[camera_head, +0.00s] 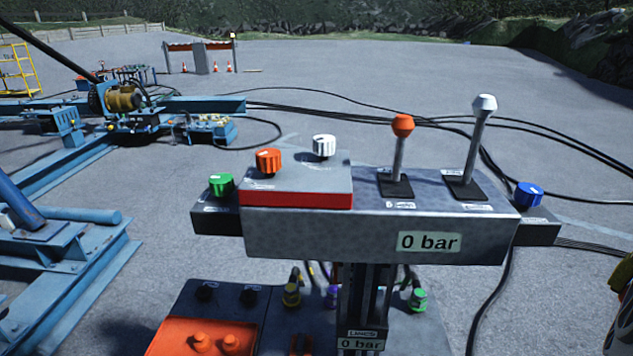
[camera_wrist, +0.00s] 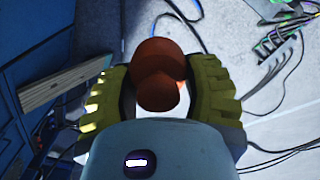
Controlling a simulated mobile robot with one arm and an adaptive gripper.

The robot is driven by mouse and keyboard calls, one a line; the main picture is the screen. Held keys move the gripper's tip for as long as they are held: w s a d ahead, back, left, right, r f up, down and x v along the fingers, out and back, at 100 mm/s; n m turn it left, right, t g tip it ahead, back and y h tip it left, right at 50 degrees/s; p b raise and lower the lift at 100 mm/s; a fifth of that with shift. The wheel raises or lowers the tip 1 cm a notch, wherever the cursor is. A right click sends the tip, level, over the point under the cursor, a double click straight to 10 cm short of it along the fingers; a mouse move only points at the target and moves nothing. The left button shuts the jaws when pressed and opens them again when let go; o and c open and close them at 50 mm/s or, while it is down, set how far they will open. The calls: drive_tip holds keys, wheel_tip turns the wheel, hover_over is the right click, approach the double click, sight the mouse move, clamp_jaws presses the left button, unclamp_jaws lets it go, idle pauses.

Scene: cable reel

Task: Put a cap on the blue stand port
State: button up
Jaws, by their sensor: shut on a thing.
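My gripper (camera_wrist: 160,88) has its yellow ribbed fingers closed on both sides of an orange-brown rounded cap (camera_wrist: 160,62) in the wrist view. The cap sits between the fingertips, with grey ground and dark cables behind it. A blue structure (camera_wrist: 40,70) fills the left of the wrist view; I cannot tell whether it is the stand. I cannot make out the blue stand port in either view. In the head view only a small part of my arm shows at the right edge, and the held cap is not visible there.
A grey control console (camera_head: 380,235) with knobs and two levers stands in front. Orange pieces (camera_head: 201,342) sit on an orange panel (camera_head: 165,340) below it. Blue steel frames (camera_head: 75,265) stand at left. Cables (camera_head: 400,118) cross the ground; open ground lies beyond.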

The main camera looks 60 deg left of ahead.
drive_tip(key=shift+s+a+f, duration=0.15)
drive_tip(key=shift+s+f, duration=0.05)
drive_tip(key=shift+f, duration=0.8)
drive_tip(key=shift+f+b, duration=0.4)
drive_tip(key=shift+f, duration=0.1)
drive_tip(key=shift+a+f, duration=0.25)
drive_tip(key=shift+f, duration=0.6)
drive_tip(key=shift+s+f, duration=0.15)
drive_tip(key=shift+f, duration=0.1)
drive_tip(key=shift+s+f+b, duration=0.15)
drive_tip(key=shift+f+b, duration=0.15)
drive_tip(key=shift+f, duration=0.05)
drive_tip(key=shift+a+f, duration=0.2)
